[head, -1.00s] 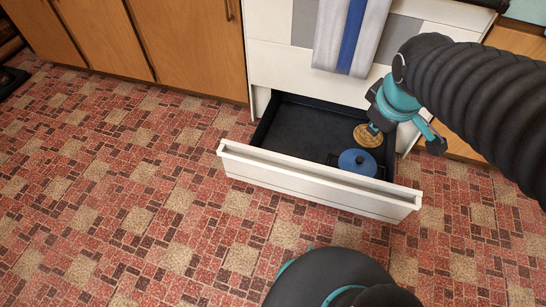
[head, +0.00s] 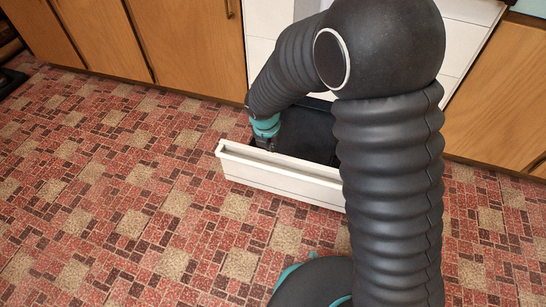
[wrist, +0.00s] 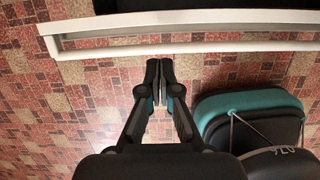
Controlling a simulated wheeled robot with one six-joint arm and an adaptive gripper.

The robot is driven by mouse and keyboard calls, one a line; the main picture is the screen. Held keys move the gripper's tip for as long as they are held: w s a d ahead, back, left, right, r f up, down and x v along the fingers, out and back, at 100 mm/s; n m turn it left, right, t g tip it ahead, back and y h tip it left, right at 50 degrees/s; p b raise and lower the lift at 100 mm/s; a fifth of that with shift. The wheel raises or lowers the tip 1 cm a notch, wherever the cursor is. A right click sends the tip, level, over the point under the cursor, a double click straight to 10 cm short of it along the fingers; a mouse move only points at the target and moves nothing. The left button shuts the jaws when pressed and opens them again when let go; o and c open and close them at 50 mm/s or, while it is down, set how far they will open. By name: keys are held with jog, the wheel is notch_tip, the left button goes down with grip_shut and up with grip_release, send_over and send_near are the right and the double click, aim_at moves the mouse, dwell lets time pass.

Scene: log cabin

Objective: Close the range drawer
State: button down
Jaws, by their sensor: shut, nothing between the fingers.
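The range drawer is pulled out from the white range (head: 270,25), with its white front (head: 275,178) standing out over the floor. Its dark inside (head: 305,132) shows in part behind the front; my arm covers the right portion and whatever lies there. My gripper (head: 267,148) appears just above the left part of the front's top edge in the head view. In the wrist view my gripper (wrist: 160,75) has its fingers together and empty, near the front's long rim (wrist: 190,48), with a small visible gap. Contact does not show.
Wooden cabinets (head: 115,40) stand left of the range, and another wooden cabinet (head: 505,100) stands to the right. The red patterned floor (head: 110,200) is clear on the left and in front of the drawer.

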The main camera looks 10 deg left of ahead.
jog(key=b+x, duration=0.2)
jog(key=x, duration=0.8)
